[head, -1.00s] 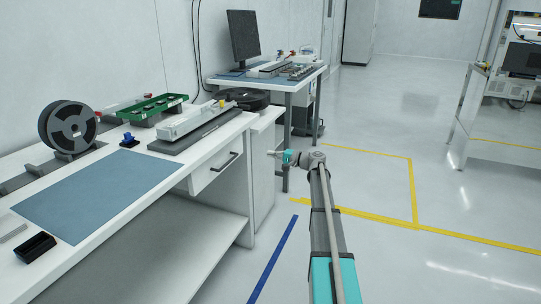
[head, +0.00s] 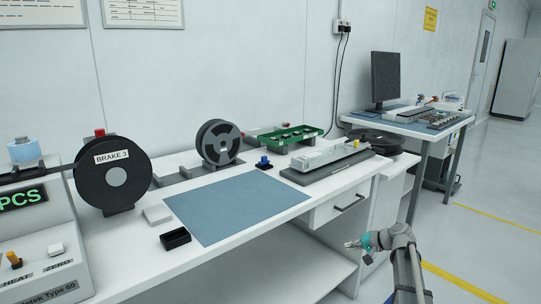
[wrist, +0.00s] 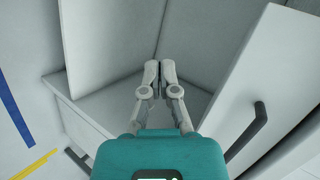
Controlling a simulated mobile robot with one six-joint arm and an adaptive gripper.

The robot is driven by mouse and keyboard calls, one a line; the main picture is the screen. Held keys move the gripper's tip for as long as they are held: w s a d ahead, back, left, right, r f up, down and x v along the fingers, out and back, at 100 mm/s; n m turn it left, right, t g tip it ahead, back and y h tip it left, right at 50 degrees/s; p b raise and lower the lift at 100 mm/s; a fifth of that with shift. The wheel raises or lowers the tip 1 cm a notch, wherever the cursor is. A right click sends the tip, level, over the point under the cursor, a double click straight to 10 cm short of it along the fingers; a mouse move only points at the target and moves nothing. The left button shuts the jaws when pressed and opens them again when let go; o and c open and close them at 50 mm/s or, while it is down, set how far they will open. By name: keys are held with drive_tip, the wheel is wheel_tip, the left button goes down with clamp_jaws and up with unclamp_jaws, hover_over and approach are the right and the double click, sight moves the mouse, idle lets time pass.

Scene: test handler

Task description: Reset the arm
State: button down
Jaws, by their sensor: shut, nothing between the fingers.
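My gripper (head: 353,244) is at the end of my arm in front of the workbench (head: 240,262), at the lower right of the head view. It is below the bench top, near the drawer (head: 340,206). In the wrist view my gripper (wrist: 158,68) has its two grey fingertips together with nothing between them. Beyond the fingers are white bench panels and a dark drawer handle (wrist: 246,132).
The bench top holds a blue mat (head: 236,206), a black box (head: 175,238), a BRAKE 3 reel (head: 92,190), a second reel (head: 219,158), a green tray (head: 290,138) and a grey fixture (head: 326,160). A second table (head: 446,129) stands behind. The floor at right is clear.

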drive_tip(key=s+a+f+n+g+h, duration=0.2)
drive_tip(key=s+a+f+h, duration=0.15)
drive_tip(key=s, duration=0.45)
drive_tip(key=s+a+f+n+g+h, duration=0.1)
drive_tip(key=s+a+f+g+h, duration=0.2)
drive_tip(key=s, duration=0.6)
drive_tip(key=s+a+f+n+g+h, duration=0.1)
drive_tip(key=s+a+f+n+h, duration=0.15)
drive_tip(key=s+a, duration=0.4)
wheel_tip(320, 180, up, 34)
drive_tip(key=s+d+p, duration=0.1)
drive_tip(key=d+p, duration=0.1)
drive_tip(key=p, duration=3.1)
drive_tip(key=shift+s+f+h, duration=0.15)
drive_tip(key=shift+s+h, duration=0.15)
drive_tip(key=shift+a, duration=0.1)
